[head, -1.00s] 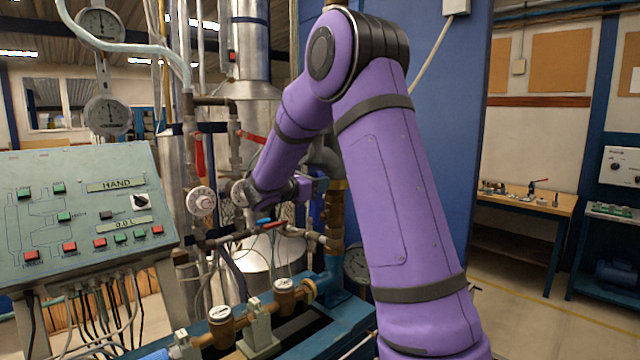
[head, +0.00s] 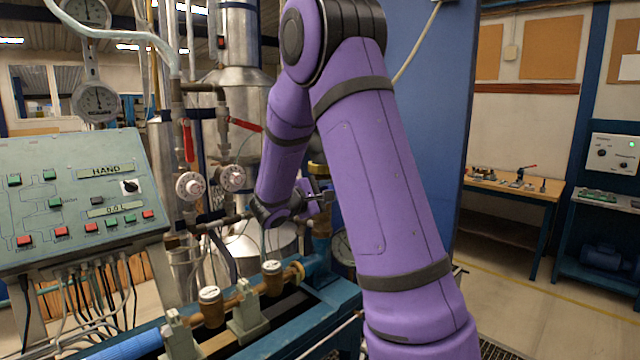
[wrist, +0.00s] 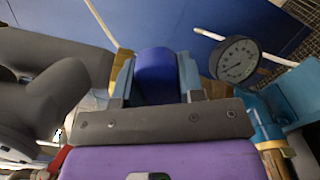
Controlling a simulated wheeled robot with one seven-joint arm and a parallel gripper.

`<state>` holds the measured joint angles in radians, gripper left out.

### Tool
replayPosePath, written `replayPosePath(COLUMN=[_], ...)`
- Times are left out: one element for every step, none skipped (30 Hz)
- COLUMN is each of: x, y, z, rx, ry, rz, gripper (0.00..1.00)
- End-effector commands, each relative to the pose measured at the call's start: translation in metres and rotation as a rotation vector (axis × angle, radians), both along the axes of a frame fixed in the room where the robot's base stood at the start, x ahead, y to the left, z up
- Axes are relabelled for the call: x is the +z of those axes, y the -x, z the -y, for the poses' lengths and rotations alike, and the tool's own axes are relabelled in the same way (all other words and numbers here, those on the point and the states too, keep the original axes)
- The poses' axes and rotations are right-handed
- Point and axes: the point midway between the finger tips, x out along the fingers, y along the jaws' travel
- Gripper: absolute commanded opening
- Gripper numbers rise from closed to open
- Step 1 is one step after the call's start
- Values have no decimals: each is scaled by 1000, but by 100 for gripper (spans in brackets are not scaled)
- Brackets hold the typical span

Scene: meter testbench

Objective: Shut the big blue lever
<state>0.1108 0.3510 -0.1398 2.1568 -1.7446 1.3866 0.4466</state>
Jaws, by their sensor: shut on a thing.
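The big blue lever (wrist: 156,72) shows in the wrist view as a thick, rounded, dark blue grip. It lies between the two light blue fingers of my gripper (wrist: 157,78), which are shut on it. In the head view my gripper (head: 322,194) is small, low on the pipework behind my purple upper arm. The lever cannot be made out clearly there, as the gripper and arm cover that spot. The lever's pivot and its exact angle are hidden.
A pressure gauge (wrist: 236,60) stands close to the right of my gripper in the wrist view. The control panel (head: 75,200), white dial knobs (head: 190,186), red valve handles (head: 188,142) and brass meters (head: 210,305) crowd the left. Open floor (head: 540,310) lies right.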

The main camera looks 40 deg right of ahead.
Motion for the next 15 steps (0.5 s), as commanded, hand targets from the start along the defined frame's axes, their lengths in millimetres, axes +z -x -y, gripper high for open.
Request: replayPosePath(x=[-7, -9, -13, -16, -19, -23, -26, -28, -32, -34, -36, -40, -42, -44, -46], y=[3, 4, 6, 7, 8, 10, 10, 11, 12, 12, 13, 13, 14, 14, 14], z=[0, 0, 0, 0, -1, -1, -1, -1, -1, 0, -1, -1, -1, -1, -1], rx=[0, 0, 0, 0, 0, 0, 1, 1, 0, 0, 1, 1, 1, 1, 1], ry=[-2, -3, -3, -3, -3, -3, -4, -3, -3, -3, -4, -4, -5, -5, -5], rz=[38, 66, 103, 130, 155, 189, 214, 239, 270, 293, 314, 340, 359, 376, 398], gripper=[0, 0, 0, 0, 0, 0, 0, 0, 0, 0, 0, 0, 0, 0, 0])
